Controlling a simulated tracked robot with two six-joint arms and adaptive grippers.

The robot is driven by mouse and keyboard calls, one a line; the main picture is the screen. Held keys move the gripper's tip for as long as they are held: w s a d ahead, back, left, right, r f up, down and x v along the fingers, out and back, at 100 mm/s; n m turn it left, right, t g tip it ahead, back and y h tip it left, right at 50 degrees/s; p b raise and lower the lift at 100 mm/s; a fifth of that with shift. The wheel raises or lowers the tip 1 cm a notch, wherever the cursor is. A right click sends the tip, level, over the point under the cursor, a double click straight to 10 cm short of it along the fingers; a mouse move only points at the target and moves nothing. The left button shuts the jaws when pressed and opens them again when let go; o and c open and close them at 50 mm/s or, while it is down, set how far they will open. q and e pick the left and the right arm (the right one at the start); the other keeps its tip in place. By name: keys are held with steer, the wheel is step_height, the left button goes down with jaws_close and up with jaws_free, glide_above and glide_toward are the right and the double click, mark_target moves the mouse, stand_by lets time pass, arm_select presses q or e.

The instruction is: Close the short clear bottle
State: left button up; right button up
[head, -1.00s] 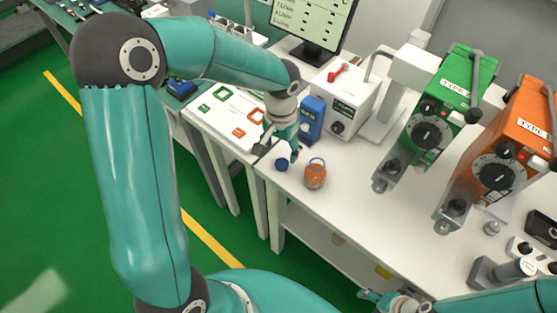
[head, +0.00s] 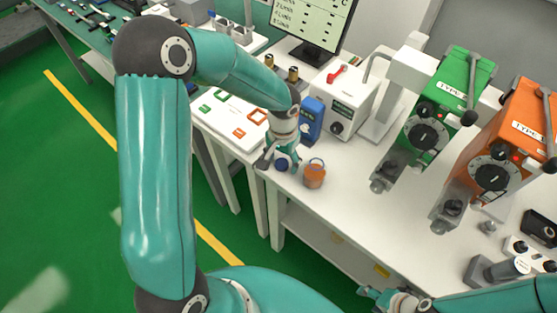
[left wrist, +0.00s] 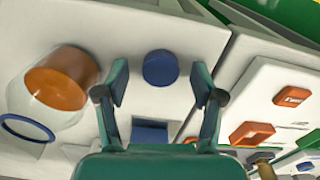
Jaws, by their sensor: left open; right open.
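The short clear bottle (head: 314,174) stands on the white table with orange contents. In the left wrist view the bottle (left wrist: 58,82) is at the left, with a blue ring (left wrist: 27,128) at one end. A round blue cap (head: 281,165) lies on the table left of the bottle, apart from it. The cap also shows in the left wrist view (left wrist: 161,68), between the fingers. My left gripper (head: 278,161) is open with its fingers on either side of the cap, not visibly gripping it. My right gripper (head: 377,294) is open and empty at the bottom, away from the bottle.
A blue device (head: 311,121) and a white box with a red lever (head: 345,104) stand behind the bottle. A white board with coloured frames (head: 233,121) lies left. Green (head: 446,98) and orange (head: 518,130) vaporizers stand right. The table's front edge is close to the cap.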

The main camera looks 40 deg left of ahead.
mark_target(282, 163)
arm_select(q)
steer(key=c, duration=0.9)
step_height(282, 163, up, 20)
steer(key=shift+r+b, duration=0.1)
steer(key=shift+b, duration=0.45)
